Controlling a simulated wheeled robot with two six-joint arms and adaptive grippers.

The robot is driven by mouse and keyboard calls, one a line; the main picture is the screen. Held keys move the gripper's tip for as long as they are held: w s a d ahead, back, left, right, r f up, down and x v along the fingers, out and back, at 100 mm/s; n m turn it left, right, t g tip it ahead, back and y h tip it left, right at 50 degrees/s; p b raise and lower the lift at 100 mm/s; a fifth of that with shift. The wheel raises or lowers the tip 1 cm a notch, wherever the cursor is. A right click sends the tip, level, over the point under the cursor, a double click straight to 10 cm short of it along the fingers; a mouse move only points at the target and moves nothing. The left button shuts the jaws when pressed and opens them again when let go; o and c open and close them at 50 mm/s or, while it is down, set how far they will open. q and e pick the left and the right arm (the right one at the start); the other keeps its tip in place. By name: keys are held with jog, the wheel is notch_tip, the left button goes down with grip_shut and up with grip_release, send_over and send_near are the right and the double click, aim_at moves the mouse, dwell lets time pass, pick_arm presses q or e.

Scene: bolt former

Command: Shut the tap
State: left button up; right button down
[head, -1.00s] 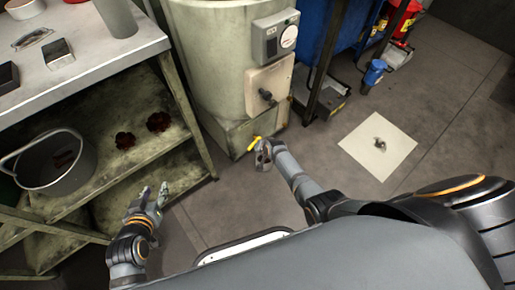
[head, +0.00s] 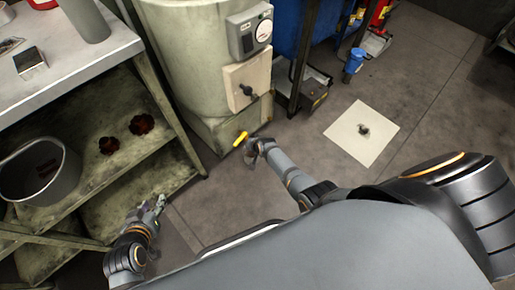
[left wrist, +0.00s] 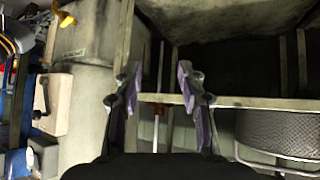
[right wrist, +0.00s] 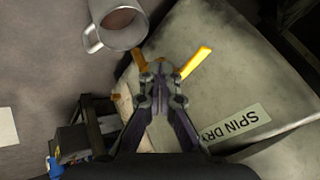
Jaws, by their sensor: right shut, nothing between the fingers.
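The tap's yellow handle (head: 240,138) shows low on the side of the pale green spin dryer (head: 203,62). In the right wrist view the handle (right wrist: 196,62) slants up to the right, just right of my right gripper's fingertips. My right gripper (right wrist: 158,68) is shut and empty, close to the tap; I cannot tell whether it touches it. It also shows in the head view (head: 256,148). My left gripper (head: 159,203) is open and empty by the shelf; the left wrist view shows its parted fingers (left wrist: 160,78). The tap handle (left wrist: 64,19) is at that view's upper left.
A metal mug (right wrist: 120,27) with brown contents stands beyond the tap in the right wrist view. A workbench (head: 90,62) with shelves and a bucket (head: 62,185) is at left. A pale floor square (head: 362,150) lies right, amid mostly clear floor.

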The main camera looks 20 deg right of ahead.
pick_arm(q)
jog(key=s+f+g+p, duration=0.3)
jog(key=s+g, duration=0.2)
jog(key=s, duration=0.3)
jog(key=shift+s+a+r+g+y+p, duration=0.3)
jog(key=shift+r+g+p, duration=0.25)
jog(key=shift+r+p, duration=0.25)
jog(key=shift+s+a+r+g+y+p, duration=0.1)
jog(key=shift+s+a+r+g+p, duration=0.1)
jog(key=shift+s+r+g+p, duration=0.5)
jog(key=shift+s+a+r+g+y+p, duration=0.1)
jog(key=shift+a+r+g+y+p, duration=0.2)
jog(key=shift+r+p, duration=0.65)
pick_arm(e)
jog(key=a+v, duration=0.1)
jog(key=v, duration=0.9)
jog(key=shift+s, duration=0.55)
pick_arm(q)
jog(key=shift+r, duration=0.1)
